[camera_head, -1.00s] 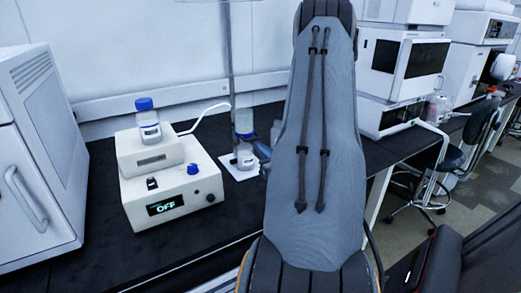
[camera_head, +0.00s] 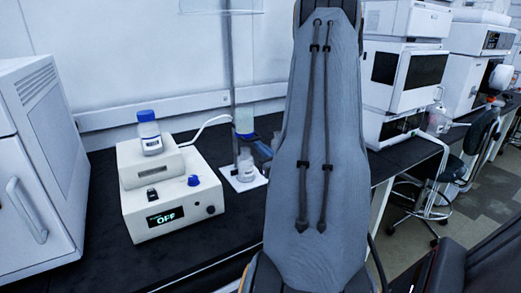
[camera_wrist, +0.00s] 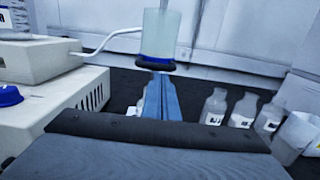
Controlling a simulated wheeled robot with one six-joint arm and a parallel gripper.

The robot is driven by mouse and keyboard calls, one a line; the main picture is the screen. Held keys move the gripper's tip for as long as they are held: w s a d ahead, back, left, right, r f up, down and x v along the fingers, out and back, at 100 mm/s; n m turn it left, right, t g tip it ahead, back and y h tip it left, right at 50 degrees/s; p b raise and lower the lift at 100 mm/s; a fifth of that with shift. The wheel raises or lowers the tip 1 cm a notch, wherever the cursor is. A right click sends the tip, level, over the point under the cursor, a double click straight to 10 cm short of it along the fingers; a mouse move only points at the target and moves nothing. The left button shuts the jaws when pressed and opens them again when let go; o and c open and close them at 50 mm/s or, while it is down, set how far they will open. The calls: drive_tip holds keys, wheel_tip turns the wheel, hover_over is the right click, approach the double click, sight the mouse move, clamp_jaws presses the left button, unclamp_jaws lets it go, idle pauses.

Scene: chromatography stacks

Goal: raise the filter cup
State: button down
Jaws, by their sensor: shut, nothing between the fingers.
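The filter cup (camera_head: 245,120) is clear with a blue band at its bottom. It sits upright by the stand's vertical rod, above a small bottle (camera_head: 246,166), with a clear gap between them. In the wrist view the cup (camera_wrist: 160,32) is straight ahead, a dark ring under its blue band. My gripper (camera_wrist: 161,80) is shut and empty, its blue fingers pointing at the cup's underside. They look to be just below or touching it; contact is not certain. In the head view my arm hides most of the gripper (camera_head: 257,140).
The stand has a white base plate (camera_head: 240,183) and a rod (camera_head: 231,60). A white pump unit (camera_head: 170,205) reading OFF, with a blue-capped bottle (camera_head: 149,135), stands left. Several clear bottles (camera_wrist: 240,110) stand right in the wrist view. Dark bench is free in front.

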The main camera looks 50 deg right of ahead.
drive_tip(key=s+a+f+b, duration=0.3)
drive_tip(key=s+f+b, duration=0.1)
drive_tip(key=s, duration=0.6)
drive_tip(key=shift+s+a+f+b, duration=0.15)
drive_tip(key=shift+f+b, duration=0.05)
drive_tip(key=shift+b, duration=0.1)
